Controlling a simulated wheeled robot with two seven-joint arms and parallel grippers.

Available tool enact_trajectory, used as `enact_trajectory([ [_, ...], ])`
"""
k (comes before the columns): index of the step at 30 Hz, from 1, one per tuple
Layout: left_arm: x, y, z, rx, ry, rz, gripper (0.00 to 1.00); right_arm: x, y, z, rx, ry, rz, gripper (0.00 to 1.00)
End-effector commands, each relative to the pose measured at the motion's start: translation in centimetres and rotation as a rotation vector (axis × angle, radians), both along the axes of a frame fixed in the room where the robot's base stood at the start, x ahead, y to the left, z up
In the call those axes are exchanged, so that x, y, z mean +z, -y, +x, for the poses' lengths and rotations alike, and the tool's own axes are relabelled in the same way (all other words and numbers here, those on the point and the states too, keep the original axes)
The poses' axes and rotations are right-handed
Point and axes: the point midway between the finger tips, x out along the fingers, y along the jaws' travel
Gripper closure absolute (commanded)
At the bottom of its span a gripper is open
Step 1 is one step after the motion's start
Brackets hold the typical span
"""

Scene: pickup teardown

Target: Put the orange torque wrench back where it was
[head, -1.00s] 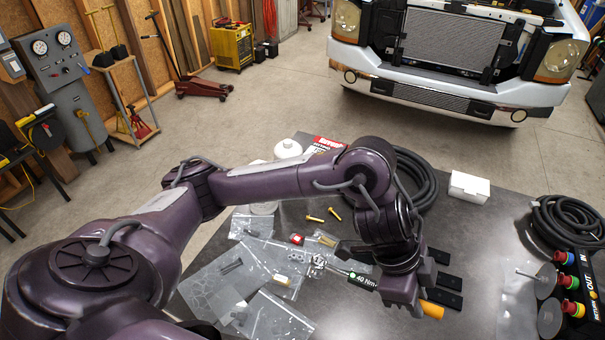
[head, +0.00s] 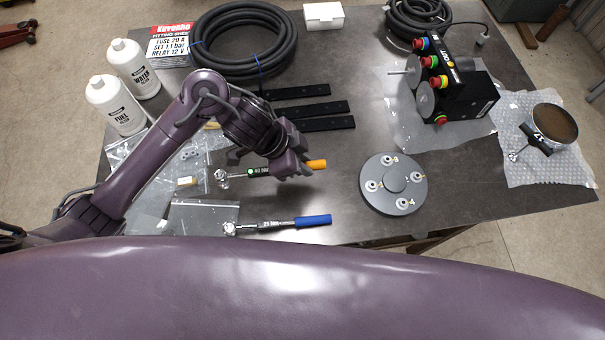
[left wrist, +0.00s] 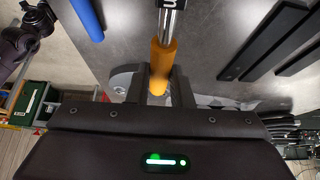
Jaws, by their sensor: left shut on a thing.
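The orange-handled torque wrench (head: 316,164) has a dark label and a green dot on its shaft and a metal ratchet head at its left end. My left gripper (head: 300,168) is shut on it around the handle part, over the table's near left half. The orange handle (left wrist: 161,62) sits between my left fingers (left wrist: 161,88) in the left wrist view. I cannot tell whether the wrench touches the table. A blue-handled torque wrench (head: 312,220) lies on the table nearer to me. It also shows in the left wrist view (left wrist: 86,18). My right gripper is out of view.
A round dark disc (head: 393,183) with several studs lies to the right. Black bars (head: 318,107) lie beyond the gripper. A coiled hose (head: 243,40), white bottles (head: 117,104) and plastic bags (head: 200,219) are around it. A black button box (head: 465,88) stands at right.

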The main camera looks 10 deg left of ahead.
Motion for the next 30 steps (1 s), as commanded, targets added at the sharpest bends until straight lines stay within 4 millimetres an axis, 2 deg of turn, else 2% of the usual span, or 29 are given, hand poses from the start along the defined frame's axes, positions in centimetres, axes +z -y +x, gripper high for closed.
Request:
enact_trajectory([
  [5,-1.4,0.0,0.1,0.000,0.001,-0.002,1.00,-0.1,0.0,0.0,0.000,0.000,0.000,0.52],
  [14,-5.2,0.0,0.0,0.001,0.000,-0.002,1.00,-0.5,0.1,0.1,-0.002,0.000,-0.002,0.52],
  [25,-5.7,0.0,0.1,-0.001,0.003,-0.001,1.00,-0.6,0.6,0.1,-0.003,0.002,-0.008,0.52],
  [26,-5.8,0.0,0.0,-0.001,0.002,-0.001,0.79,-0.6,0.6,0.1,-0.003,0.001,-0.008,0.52],
  [30,-5.7,0.0,0.0,-0.001,0.002,-0.001,0.61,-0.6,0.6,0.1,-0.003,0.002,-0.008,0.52],
])
